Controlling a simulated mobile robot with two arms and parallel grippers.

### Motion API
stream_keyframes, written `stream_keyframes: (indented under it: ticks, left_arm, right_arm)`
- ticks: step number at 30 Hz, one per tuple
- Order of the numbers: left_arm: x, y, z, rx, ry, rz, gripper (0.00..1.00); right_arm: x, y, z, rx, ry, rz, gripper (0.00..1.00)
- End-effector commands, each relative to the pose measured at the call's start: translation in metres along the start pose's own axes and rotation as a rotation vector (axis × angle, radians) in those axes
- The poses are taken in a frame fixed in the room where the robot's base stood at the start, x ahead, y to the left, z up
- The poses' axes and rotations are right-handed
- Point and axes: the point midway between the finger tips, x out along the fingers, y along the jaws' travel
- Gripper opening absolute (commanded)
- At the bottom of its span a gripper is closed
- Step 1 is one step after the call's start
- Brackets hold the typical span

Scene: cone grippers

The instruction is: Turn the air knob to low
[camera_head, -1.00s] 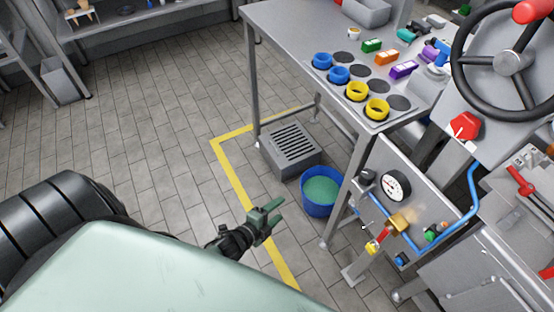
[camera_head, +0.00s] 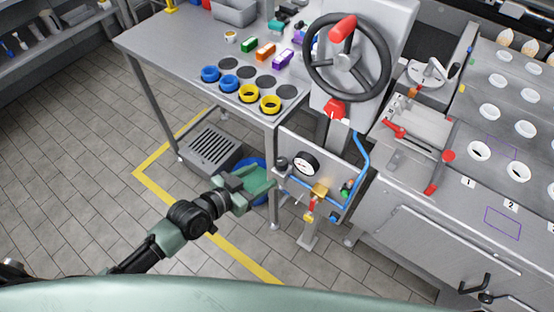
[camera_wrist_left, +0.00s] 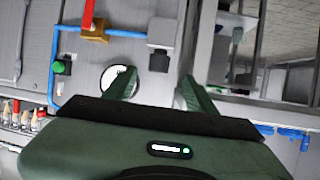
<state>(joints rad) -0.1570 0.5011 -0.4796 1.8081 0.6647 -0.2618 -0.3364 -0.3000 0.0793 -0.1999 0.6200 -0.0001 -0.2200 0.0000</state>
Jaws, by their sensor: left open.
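The metal panel (camera_head: 325,190) has a round white gauge (camera_head: 306,163) and a dark knob (camera_head: 281,163) just left of it. In the left wrist view a black knob on a grey block (camera_wrist_left: 159,61) is beside the gauge (camera_wrist_left: 117,78). I cannot read any label or the knob's setting. My left gripper (camera_head: 258,188) is open and empty, a little left of the panel. In the left wrist view its fingers (camera_wrist_left: 157,84) point toward the panel, the knob appearing between them and apart from them. My right gripper is out of view.
The panel also carries blue piping (camera_head: 361,160), a brass block with a red-handled valve (camera_head: 311,207) and a green button (camera_head: 347,186). A table (camera_head: 150,45) with colored rings and a steering wheel (camera_head: 346,58) stand above. A blue bucket (camera_head: 258,163) is behind my gripper.

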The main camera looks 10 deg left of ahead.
Motion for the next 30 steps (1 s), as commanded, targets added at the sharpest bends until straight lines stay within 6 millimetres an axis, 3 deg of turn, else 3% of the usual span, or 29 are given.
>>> stream_keyframes:
  ticks: [15,26,27,30]
  left_arm:
    - [0.069,0.002,-0.001,-0.009,0.001,0.005,0.56]
    - [0.077,0.002,-0.001,-0.007,0.001,0.005,0.56]
    - [0.077,0.002,-0.001,-0.007,0.001,0.005,0.53]
    - [0.077,0.002,-0.001,-0.007,0.001,0.005,0.25]
  right_arm:
    - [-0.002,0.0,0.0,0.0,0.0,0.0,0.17]
    - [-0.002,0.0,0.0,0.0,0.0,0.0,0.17]
    - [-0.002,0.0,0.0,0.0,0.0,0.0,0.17]
    - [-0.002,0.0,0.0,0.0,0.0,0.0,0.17]
